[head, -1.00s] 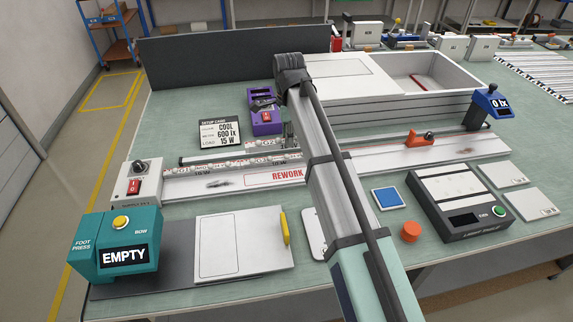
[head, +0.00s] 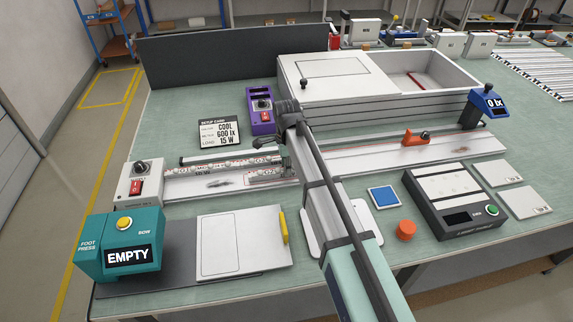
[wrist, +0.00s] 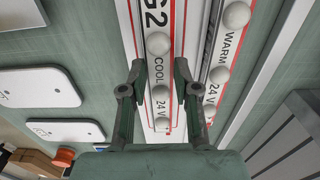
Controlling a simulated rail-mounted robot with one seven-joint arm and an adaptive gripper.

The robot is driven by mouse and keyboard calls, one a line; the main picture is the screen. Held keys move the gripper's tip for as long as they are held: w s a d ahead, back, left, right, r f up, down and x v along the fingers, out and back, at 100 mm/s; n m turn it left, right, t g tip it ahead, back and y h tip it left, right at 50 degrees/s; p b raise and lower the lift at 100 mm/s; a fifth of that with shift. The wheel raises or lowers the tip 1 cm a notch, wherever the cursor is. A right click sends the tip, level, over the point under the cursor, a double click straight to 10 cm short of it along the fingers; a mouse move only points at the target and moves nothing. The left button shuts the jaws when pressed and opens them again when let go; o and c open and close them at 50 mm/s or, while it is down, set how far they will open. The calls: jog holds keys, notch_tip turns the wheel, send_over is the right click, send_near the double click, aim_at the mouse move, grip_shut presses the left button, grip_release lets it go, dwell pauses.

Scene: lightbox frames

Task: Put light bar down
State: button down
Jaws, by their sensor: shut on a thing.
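In the wrist view, my gripper (wrist: 159,75) is shut on a white light bar (wrist: 158,45) marked COOL 24 V, with a finger on each side and round white lamps along its top. A second bar (wrist: 222,75), marked WARM 24 V, lies to its right. In the head view, my gripper (head: 288,155) is over the long pale rail, partly hidden by my arm. Lamp-studded bars (head: 215,173) show left of it, at the rail's left part. I cannot tell whether the held bar touches the rail.
A setup card (head: 219,132) reads COOL, 600 lx, 15 W. A purple box (head: 262,112) stands behind the rail. An orange clamp (head: 417,138) sits on the rail's right part. A teal foot press (head: 120,248) reads EMPTY. A blue meter (head: 490,103) reads 0 lx.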

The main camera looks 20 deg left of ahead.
jog(key=shift+f, duration=0.1)
jog(key=c, duration=0.8)
grip_release()
jog(key=shift+c, duration=0.2)
notch_tip(320, 180, up, 12)
jog(key=b, duration=0.2)
jog(key=shift+b, duration=0.35)
